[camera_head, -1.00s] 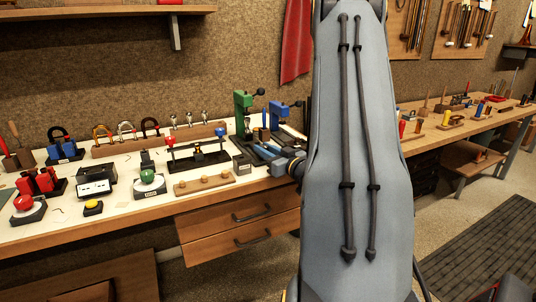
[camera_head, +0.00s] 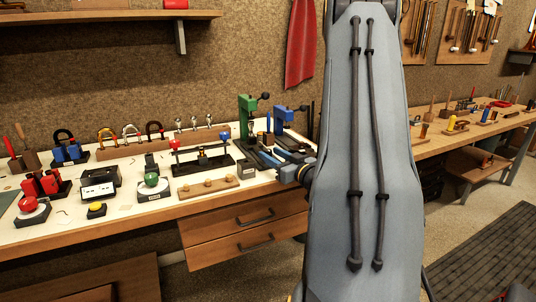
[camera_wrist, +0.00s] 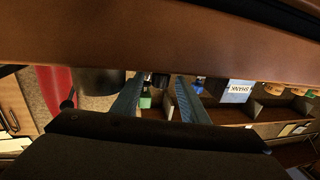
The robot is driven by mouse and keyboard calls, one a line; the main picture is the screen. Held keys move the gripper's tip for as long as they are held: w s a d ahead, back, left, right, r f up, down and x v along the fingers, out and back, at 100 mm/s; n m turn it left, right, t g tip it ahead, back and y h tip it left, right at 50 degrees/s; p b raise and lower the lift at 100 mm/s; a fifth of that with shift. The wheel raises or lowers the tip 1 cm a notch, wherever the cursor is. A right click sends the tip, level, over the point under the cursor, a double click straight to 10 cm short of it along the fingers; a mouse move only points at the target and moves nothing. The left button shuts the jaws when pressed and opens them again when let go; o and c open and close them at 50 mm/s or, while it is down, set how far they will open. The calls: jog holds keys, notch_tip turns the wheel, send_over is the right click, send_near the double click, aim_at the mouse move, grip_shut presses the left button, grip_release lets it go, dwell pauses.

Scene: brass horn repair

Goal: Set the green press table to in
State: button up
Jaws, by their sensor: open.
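The green press (camera_head: 246,112) stands upright at the back right of the left bench in the head view, with a black ball-ended lever at its top. Its table is low on the press and too small to tell its position. My gripper (camera_wrist: 158,90) is open in the wrist view, its two grey-blue fingers apart with nothing held between them. A small green thing shows between the fingers, too little to identify. In the head view my arm hides most of the gripper, and my wrist is at the bench's right end, in front of the presses.
A blue press (camera_head: 279,119) stands right beside the green one. Left of them are a black stand with red and blue knobs (camera_head: 203,158), a wooden block with knobs (camera_head: 208,186) and a green button (camera_head: 151,179). A wooden shelf (camera_head: 110,15) hangs above.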

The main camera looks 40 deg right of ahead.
jog(key=s, duration=0.5)
jog(key=shift+a, duration=0.1)
dwell(0.5)
